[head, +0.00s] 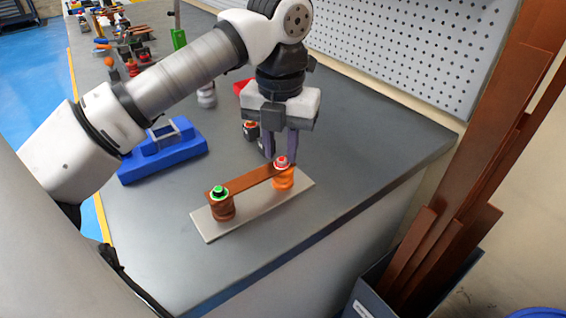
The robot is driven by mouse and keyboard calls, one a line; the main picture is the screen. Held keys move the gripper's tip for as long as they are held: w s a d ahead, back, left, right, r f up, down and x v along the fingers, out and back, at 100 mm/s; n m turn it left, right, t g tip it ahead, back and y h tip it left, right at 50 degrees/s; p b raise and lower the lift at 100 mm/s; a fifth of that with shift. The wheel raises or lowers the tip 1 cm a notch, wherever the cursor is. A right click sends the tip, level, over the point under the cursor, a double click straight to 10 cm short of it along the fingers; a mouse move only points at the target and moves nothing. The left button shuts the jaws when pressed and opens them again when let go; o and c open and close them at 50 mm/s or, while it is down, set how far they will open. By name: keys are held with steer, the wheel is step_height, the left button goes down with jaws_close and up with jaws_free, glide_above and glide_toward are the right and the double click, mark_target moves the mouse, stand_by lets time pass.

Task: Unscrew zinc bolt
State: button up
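A flat light-grey base plate (245,216) lies on the bench and carries two orange-brown standoffs. A copper-brown bar (245,179) bridges them. A bolt with a pink-red ring (281,161) tops the right standoff (283,181). A bolt with a green ring and dark centre (218,192) tops the left standoff (222,210). I cannot tell from the colours which bolt is zinc. My gripper (280,153) points down at the red-ringed bolt, its two fingers apart, with tips close to the bolt head. I cannot tell whether they touch it.
A blue tool with a grey frame (163,150) lies left on the bench. A small dark part with an orange top (250,130) is behind the plate. Tools crowd the far end. A pegboard (410,45) stands behind; brown bars (470,190) lean at right. The front bench is clear.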

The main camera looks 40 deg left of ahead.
steer(key=shift+s+d, duration=0.3)
stand_by(0.5)
jaws_close()
